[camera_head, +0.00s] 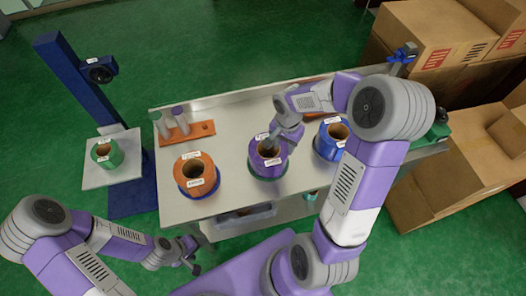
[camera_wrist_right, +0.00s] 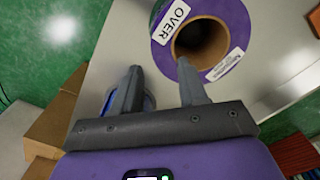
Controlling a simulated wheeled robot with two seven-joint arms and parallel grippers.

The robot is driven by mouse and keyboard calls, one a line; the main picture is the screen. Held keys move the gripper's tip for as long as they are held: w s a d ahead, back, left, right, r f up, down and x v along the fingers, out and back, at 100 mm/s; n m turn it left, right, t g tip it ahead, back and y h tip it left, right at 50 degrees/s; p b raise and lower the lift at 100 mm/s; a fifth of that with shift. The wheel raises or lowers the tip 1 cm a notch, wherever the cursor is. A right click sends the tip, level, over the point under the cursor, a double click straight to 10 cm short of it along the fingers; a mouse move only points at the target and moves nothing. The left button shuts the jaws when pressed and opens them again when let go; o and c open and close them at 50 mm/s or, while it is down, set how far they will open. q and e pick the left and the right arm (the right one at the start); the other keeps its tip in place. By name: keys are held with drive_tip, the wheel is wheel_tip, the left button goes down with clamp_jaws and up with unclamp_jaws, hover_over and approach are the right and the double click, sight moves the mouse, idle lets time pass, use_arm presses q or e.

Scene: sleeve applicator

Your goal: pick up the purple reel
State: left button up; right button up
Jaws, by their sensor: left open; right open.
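The purple reel (camera_head: 260,168) stands upright near the middle of the table, between the orange and blue reels. It has white labels and a brown hollow core. My right gripper (camera_head: 276,138) is open above its far side in the head view and partly covers it. In the right wrist view, the purple reel (camera_wrist_right: 235,20) is at the top, with its dark core opening visible. The open right fingers (camera_wrist_right: 159,68) point toward it, and the right-hand finger overlaps its rim in the picture. I cannot tell whether they touch. My left gripper (camera_head: 190,256) is open and empty, low in front of the table.
An orange reel (camera_head: 186,183) stands to the left and a blue reel (camera_head: 323,147) to the right. An orange base with pegs (camera_head: 203,130) is behind. A green reel (camera_head: 105,158) sits on a blue stand's plate (camera_head: 96,180). Cardboard boxes (camera_head: 425,30) are at right.

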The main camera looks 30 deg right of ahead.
sight(281, 159)
drive_tip(key=f+b, duration=0.2)
drive_tip(key=f, duration=0.1)
drive_tip(key=f+b, duration=0.1)
drive_tip(key=shift+w+f, duration=0.25)
drive_tip(key=shift+w, duration=0.1)
wheel_tip(281, 159, down, 7)
drive_tip(key=shift+f+b, duration=0.15)
drive_tip(key=shift+b, duration=0.9)
clamp_jaws()
drive_tip(key=shift+w, duration=0.15)
idle(0.3)
